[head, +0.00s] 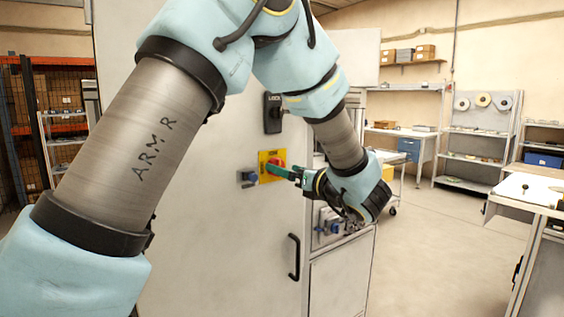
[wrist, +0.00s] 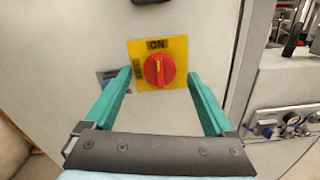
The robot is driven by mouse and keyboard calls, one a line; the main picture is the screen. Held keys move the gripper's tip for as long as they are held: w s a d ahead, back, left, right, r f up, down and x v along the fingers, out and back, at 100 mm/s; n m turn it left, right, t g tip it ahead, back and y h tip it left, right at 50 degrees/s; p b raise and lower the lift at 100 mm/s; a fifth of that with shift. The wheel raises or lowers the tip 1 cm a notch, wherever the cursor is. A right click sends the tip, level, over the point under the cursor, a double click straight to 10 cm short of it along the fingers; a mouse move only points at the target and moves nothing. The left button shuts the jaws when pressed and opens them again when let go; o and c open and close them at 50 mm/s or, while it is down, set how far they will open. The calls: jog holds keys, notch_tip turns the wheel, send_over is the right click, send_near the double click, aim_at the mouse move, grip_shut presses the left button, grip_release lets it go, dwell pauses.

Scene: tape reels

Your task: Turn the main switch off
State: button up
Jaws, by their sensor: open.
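The main switch is a red rotary knob (wrist: 159,70) on a yellow plate (wrist: 176,47), fixed to the front of a light grey cabinet. In the wrist view its ridge stands upright, pointing to the word ON at the top of the plate. More lettering runs up the plate's left side. In the head view the knob (head: 275,167) is partly covered by my gripper. My gripper (wrist: 165,82) is open, with one green finger on each side of the plate in the picture. I see no finger touching the knob.
The cabinet (head: 215,240) has a black handle (head: 294,257) below, a black latch (head: 272,113) above and a blue-grey fitting (head: 248,178) left of the plate. A side panel with valves (wrist: 285,122) is at right. Open floor (head: 430,250) lies to the right.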

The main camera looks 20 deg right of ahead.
jog(key=shift+w+a, duration=0.2)
jog(key=shift+w, duration=0.85)
jog(key=c, duration=1.4)
